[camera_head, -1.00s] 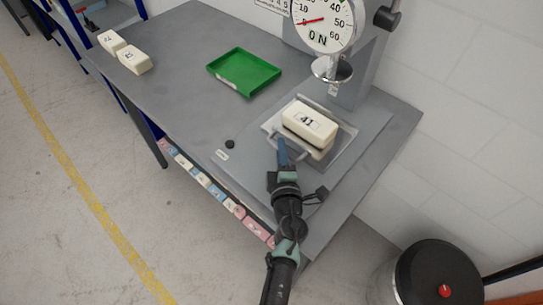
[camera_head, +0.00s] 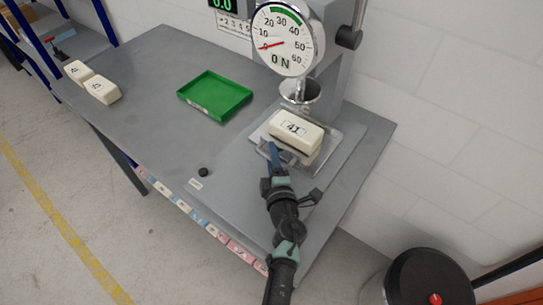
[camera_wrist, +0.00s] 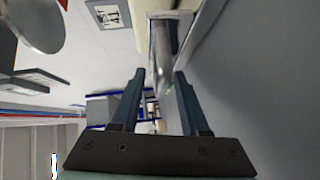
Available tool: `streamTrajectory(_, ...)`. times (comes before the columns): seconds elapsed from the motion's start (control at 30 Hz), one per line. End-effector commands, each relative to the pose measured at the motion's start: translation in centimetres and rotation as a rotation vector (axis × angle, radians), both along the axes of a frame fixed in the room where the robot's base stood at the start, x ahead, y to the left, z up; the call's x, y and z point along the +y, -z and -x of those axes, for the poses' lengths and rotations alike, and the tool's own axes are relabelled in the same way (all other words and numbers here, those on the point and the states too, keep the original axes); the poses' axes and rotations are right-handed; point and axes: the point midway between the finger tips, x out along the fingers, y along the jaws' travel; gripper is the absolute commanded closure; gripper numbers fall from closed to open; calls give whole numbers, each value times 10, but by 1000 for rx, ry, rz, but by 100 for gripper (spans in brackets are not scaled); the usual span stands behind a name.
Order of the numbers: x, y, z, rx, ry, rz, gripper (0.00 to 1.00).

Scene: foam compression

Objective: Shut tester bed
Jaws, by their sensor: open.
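The tester bed (camera_head: 328,140) is a light metal plate on the grey tester base, with a bar handle at its front. A cream foam block (camera_head: 295,140) marked 41 lies on it, just in front of and below the round metal compression plate (camera_head: 299,92). My gripper (camera_head: 275,152) is at the front of the bed, at the handle. In the wrist view, the fingers of my gripper (camera_wrist: 157,90) are apart, with the handle bar (camera_wrist: 160,60) between or just beyond their tips. I cannot tell whether they touch it. The bed's far end is hidden behind the block.
A green tray (camera_head: 214,96) lies left of the tester, and two more cream blocks (camera_head: 92,84) lie at the table's far left. The dial gauge (camera_head: 284,40) reads near zero. A black-topped bin (camera_head: 430,278) stands on the floor at lower right.

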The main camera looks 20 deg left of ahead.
Motion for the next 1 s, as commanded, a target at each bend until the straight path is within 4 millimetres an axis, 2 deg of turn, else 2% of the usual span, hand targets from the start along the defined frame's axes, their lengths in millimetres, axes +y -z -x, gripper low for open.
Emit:
streamTrajectory(0.27,-4,-1,9,1,-1,2,55)
streamTrajectory(0.73,-41,-13,88,2,1,0,55)
streamTrajectory(1.0,-54,-17,113,1,0,0,55)
